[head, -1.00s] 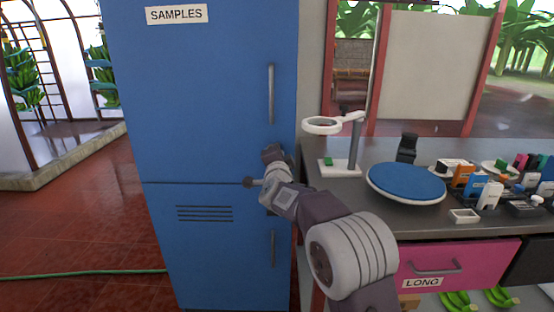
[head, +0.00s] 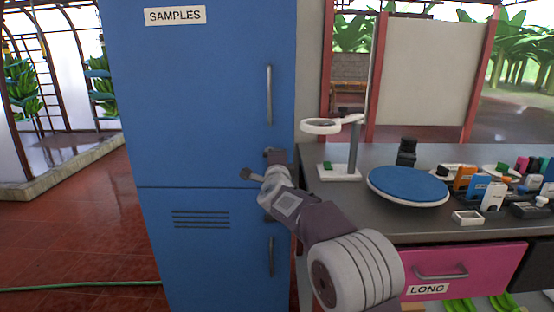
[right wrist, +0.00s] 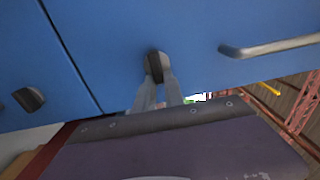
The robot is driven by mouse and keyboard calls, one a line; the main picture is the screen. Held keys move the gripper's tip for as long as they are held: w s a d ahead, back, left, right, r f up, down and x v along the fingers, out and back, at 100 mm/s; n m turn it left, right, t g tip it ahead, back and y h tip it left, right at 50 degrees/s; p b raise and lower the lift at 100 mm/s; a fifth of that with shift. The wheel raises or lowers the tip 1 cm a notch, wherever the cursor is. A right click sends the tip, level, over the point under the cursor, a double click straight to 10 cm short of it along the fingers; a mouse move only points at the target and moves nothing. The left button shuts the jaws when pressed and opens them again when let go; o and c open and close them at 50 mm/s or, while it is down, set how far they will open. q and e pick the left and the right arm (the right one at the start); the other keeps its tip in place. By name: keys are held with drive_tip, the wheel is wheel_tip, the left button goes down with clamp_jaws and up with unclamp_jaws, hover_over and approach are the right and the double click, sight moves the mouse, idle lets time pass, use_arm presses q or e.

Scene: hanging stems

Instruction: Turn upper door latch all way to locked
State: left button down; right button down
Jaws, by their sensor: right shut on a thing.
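The blue cabinet (head: 200,90) has an upper door labelled SAMPLES and a lower door with vent slots. The upper door latch (right wrist: 154,62) is a small dark knob near the upper door's right edge, just above the seam. My right gripper (right wrist: 158,80) is shut on this latch, with a finger on each side of it. In the head view my right gripper (head: 274,157) reaches the door edge, and the latch is mostly hidden there. The lower door latch (right wrist: 28,98) is a similar dark knob, apart from my gripper. My left gripper is not in view.
The upper door's bar handle (head: 269,95) is above my gripper, and the lower handle (head: 271,256) is below. To the right, a counter holds a magnifier stand (head: 340,150), a blue round turntable (head: 408,184) and several small boxes. A pink drawer (head: 462,268) is beneath.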

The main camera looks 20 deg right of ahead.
drive_tip(key=c, duration=1.4)
unclamp_jaws()
drive_tip(key=shift+c, duration=0.2)
drive_tip(key=v, duration=0.9)
